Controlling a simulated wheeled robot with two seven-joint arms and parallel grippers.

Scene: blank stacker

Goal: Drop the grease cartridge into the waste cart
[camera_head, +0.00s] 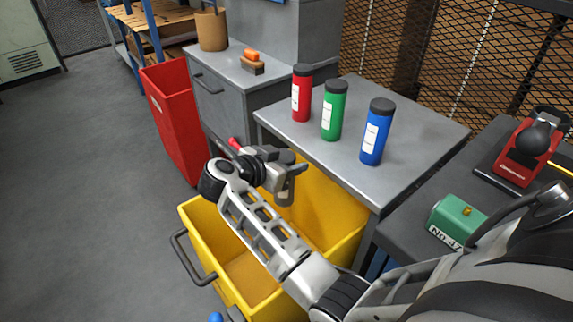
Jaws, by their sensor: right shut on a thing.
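My right gripper (288,172) is shut on a grey cylinder, which looks like the grease cartridge (285,190). It hangs roughly upright, partly hidden by the gripper. The yellow waste cart (197,222) is open at the top and stands below my right arm. In this view the gripper and the held cylinder overlap the cart's far inner wall. The cylinder's height above the cart is hard to tell. My left gripper is not in view.
A grey table (410,143) behind the cart holds red (301,95), green (333,112) and blue (376,135) capped cylinders. A red bin (177,110) stands at the left. A dark bench at the right holds a green box (457,217). The left floor is clear.

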